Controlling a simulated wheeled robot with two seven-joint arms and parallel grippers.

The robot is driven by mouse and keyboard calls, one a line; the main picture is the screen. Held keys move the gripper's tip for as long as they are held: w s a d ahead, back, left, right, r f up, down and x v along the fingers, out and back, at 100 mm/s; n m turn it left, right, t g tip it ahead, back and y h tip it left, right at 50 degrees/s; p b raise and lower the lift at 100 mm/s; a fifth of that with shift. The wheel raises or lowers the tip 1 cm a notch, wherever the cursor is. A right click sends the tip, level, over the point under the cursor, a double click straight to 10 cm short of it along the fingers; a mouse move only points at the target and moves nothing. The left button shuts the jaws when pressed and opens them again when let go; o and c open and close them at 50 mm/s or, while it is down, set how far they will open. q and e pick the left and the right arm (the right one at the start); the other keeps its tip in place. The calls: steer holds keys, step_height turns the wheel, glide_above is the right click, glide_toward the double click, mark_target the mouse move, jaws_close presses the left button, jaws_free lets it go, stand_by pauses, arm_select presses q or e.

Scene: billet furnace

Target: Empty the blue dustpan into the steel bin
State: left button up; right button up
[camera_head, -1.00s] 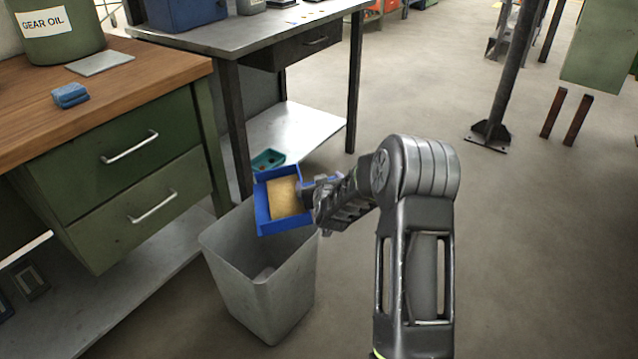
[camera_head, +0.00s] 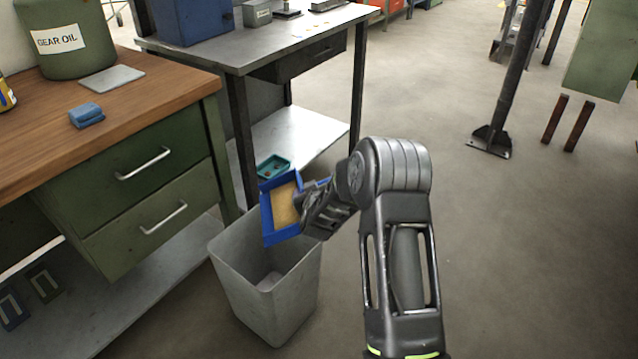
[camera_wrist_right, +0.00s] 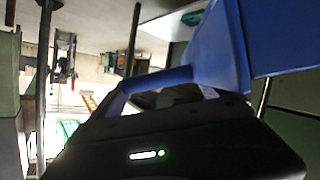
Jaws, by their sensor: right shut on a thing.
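The blue dustpan (camera_head: 267,218) is above the steel bin, tilted on its side, with a tan, sand-coloured layer (camera_head: 286,204) in its pan. My right gripper (camera_head: 318,200) is shut on the dustpan's handle; the fingertips are partly hidden in the head view. In the right wrist view the blue handle (camera_wrist_right: 158,82) runs from the gripper to the pan (camera_wrist_right: 222,48). The steel bin (camera_head: 262,295) stands open and upright on the floor below the dustpan. Something pale lies inside it, too unclear to name. My left gripper is not in view.
A wooden-topped bench with green drawers (camera_head: 150,178) stands left of the bin. A steel table (camera_head: 255,52) stands behind it, with a teal tray (camera_head: 273,166) on its lower shelf. The floor to the right is open up to a dark post (camera_head: 508,90).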

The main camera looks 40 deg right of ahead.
steer(key=shift+w+a+r+n+h+p, duration=0.2)
steer(key=shift+a+r+p, duration=0.1)
steer(key=shift+r+p, duration=0.25)
steer(key=shift+w+a+r+n+h+p, duration=0.1)
steer(key=shift+a+r+n+p, duration=0.15)
steer(key=shift+r+p, duration=0.3)
steer(key=shift+w+a+r+n+h+p, duration=0.15)
steer(key=shift+a+r+p, duration=0.25)
steer(key=shift+p, duration=0.3)
steer(key=shift+w+a+r+n+h+p, duration=0.2)
steer(key=shift+w+a+r+n+p, duration=0.1)
steer(key=shift+a+r+p, duration=0.25)
steer(key=shift+w+a+r+n+h+p, duration=0.2)
steer(key=shift+a+r+n+p, duration=0.15)
steer(key=shift+p, duration=0.25)
steer(key=shift+w+a+r+n+g+h+p, duration=0.1)
steer(key=shift+w+a+r+n+h+p, duration=0.1)
steer(key=shift+w+a+r+n+p, duration=0.35)
steer(key=shift+w+a+r+n+g+h+p, duration=0.15)
steer(key=shift+a+r+p, duration=0.15)
steer(key=shift+a, duration=0.45)
steer(key=shift+w+a+r+n+g+h+p, duration=0.1)
steer(key=shift+w+a+r+n+h+p, duration=0.1)
steer(key=shift+w+a+r+n+p, duration=0.35)
steer(key=shift+s+a+f, duration=0.1)
steer(key=shift+s, duration=0.15)
